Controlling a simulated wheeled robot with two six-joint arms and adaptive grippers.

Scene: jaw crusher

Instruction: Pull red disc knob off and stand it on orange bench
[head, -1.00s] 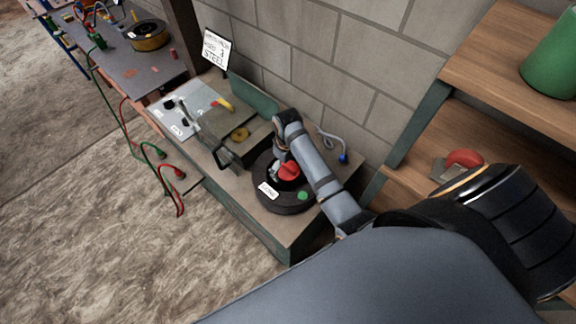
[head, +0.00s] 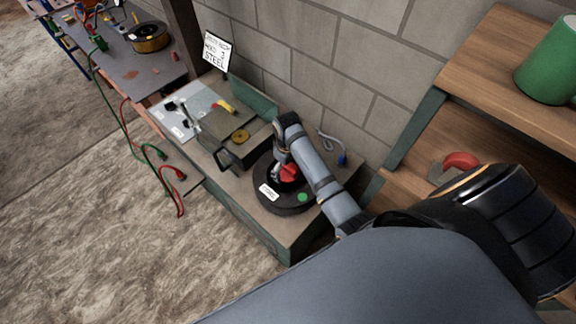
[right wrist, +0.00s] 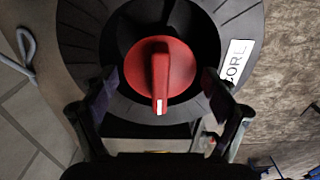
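The red disc knob (right wrist: 160,72) has a raised bar with a white mark, and sits in the middle of a round black dial (right wrist: 82,30). The dial (head: 283,207) also shows in the head view, on the crusher's bench, with a white label and a green spot. My right gripper (right wrist: 160,88) is open, its fingers on either side of the knob with gaps visible. In the head view my right gripper (head: 283,162) hangs over the dial and partly hides the knob (head: 289,173). A grey-topped bench (head: 130,70) with an orange-brown edge stands at upper left. My left gripper is not in view.
A grey machine with a black handle (head: 229,160) stands left of the dial. A white sign (head: 216,50) stands behind it. Wooden shelves at right hold a green mug (head: 548,68) and a red rounded object (head: 462,160). A block wall closes the back.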

